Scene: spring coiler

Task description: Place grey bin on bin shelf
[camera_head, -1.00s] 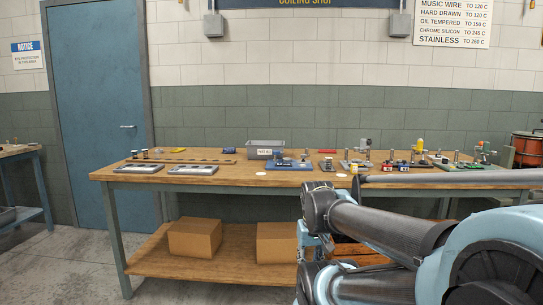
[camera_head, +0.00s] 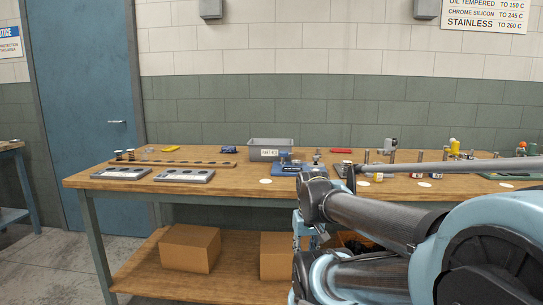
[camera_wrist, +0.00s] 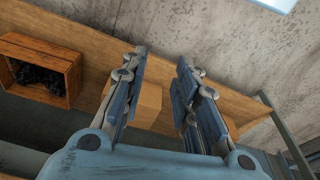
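A grey bin (camera_head: 270,149) with a white label on its front stands on the workbench top (camera_head: 230,190), toward the back and near the middle of the head view. A blue fixture stands just in front of it. My gripper (camera_wrist: 157,75) shows in the wrist view with its two fingers apart and nothing between them. It faces the bench's lower shelf and the floor, away from the bin. In the head view my arm covers the right part of the bench, and the fingers are hard to make out there. I cannot pick out the bin shelf.
Cardboard boxes (camera_head: 190,248) sit on the bench's lower shelf (camera_head: 140,268). A wooden crate (camera_wrist: 40,68) with dark contents shows in the wrist view. Grey trays (camera_head: 184,176), a holed wooden strip (camera_head: 180,163) and small fixtures lie on the bench. A blue door (camera_head: 85,90) is at left.

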